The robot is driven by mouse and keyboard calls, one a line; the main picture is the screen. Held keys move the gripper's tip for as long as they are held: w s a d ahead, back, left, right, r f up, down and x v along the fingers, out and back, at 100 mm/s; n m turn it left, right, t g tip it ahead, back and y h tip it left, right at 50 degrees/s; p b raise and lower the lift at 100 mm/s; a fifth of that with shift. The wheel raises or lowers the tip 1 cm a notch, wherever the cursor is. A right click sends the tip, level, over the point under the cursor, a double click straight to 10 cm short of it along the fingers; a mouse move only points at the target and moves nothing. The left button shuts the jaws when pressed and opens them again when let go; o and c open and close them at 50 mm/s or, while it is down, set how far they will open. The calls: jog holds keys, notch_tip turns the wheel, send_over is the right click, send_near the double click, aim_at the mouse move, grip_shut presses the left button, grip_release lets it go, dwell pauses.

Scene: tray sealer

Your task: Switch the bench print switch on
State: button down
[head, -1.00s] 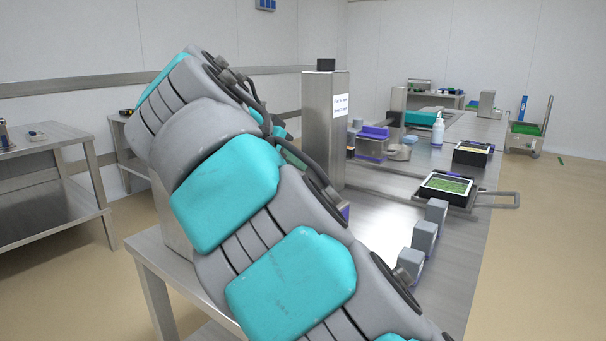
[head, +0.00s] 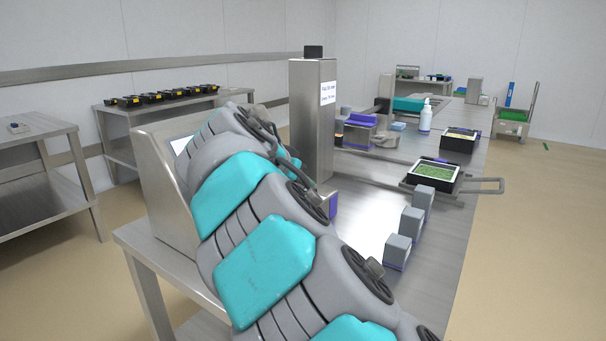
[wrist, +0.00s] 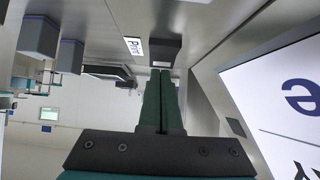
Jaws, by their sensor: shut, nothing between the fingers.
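In the wrist view a small white label reading "Print" (wrist: 133,47) sits on a grey metal surface. Next to it is a dark block (wrist: 166,50), which looks like the print switch; its on or off position cannot be read. My gripper (wrist: 161,72) has its two dark green fingers together and empty. The fingertips overlap the block's edge in the picture, and I cannot tell whether they touch it. In the head view my own arm hides the gripper and the switch.
A lit screen (wrist: 285,100) lies close on the right in the wrist view. In the head view, a metal post (head: 312,120), grey blocks (head: 397,252) and a tray with green contents (head: 434,171) stand on the bench (head: 440,250). Black trays (head: 165,97) line a back table.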

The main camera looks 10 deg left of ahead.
jog(key=shift+f, duration=0.1)
dwell(0.4)
jog(key=shift+w+f+g, duration=0.15)
jog(key=shift+g, duration=0.35)
jog(key=shift+f, duration=0.1)
jog(key=shift+s+a+f+b, duration=0.15)
jog(key=shift+s+b, duration=0.1)
jog(key=shift+s, duration=0.2)
jog(key=shift+s+a+b, duration=0.1)
jog(key=shift+s+b, duration=0.15)
jog(key=shift+s, duration=0.15)
jog(key=v, duration=0.8)
jog(key=shift+d+r, duration=0.15)
jog(key=shift+r, duration=0.1)
jog(key=shift+w, duration=0.1)
jog(key=shift+d, duration=0.1)
